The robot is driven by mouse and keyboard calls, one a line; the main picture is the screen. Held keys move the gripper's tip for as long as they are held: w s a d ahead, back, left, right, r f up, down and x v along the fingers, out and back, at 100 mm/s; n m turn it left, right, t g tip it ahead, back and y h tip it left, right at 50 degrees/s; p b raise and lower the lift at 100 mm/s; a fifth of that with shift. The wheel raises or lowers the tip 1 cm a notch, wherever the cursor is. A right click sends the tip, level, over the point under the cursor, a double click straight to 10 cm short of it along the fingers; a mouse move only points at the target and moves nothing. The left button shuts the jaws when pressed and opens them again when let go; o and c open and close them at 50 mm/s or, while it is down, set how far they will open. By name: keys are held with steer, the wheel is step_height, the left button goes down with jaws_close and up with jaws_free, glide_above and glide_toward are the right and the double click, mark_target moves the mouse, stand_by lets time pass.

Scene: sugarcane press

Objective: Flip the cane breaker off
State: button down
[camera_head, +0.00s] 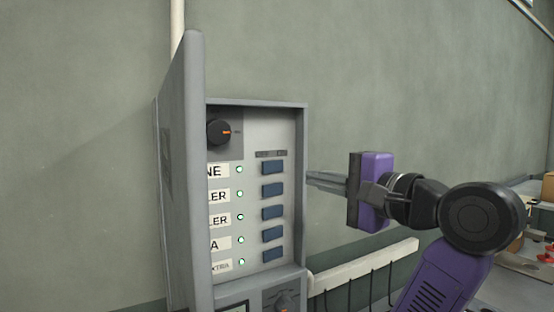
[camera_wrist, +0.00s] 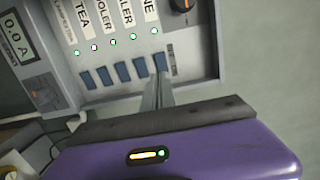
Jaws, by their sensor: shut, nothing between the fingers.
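The grey breaker box holds a column of blue rocker switches beside labels and small lit green lights. The top row label, partly hidden and ending in "NE" (camera_head: 217,170), has the cane breaker (camera_head: 273,167) at its right. In the wrist view this breaker (camera_wrist: 160,62) is the rightmost of the blue switches, and its green light (camera_wrist: 154,30) is lit. My gripper (camera_head: 309,179) is shut and empty, with its thin fingers pointing left at the box's right edge. In the wrist view the fingertips (camera_wrist: 161,77) appear right by the cane breaker; I cannot tell whether they touch it.
The box's open door (camera_head: 190,170) stands on the left and hides part of the labels. A black rotary knob (camera_head: 219,132) sits above the switches, and another knob (camera_head: 285,301) below. A white rail (camera_head: 365,265) with dark hooks runs along the wall at lower right.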

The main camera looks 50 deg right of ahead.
mark_target(268, 168)
steer(key=w+p, duration=0.1)
steer(key=w, duration=0.3)
steer(key=w+d+p, duration=0.1)
steer(key=w+p, duration=0.1)
steer(key=w, duration=0.2)
steer(key=w+d+p, duration=0.1)
steer(key=w+p, duration=0.1)
steer(key=w, duration=0.2)
steer(key=shift+w, duration=0.25)
steer(key=shift+w+a, duration=0.1)
steer(key=shift+w, duration=0.05)
stand_by(0.3)
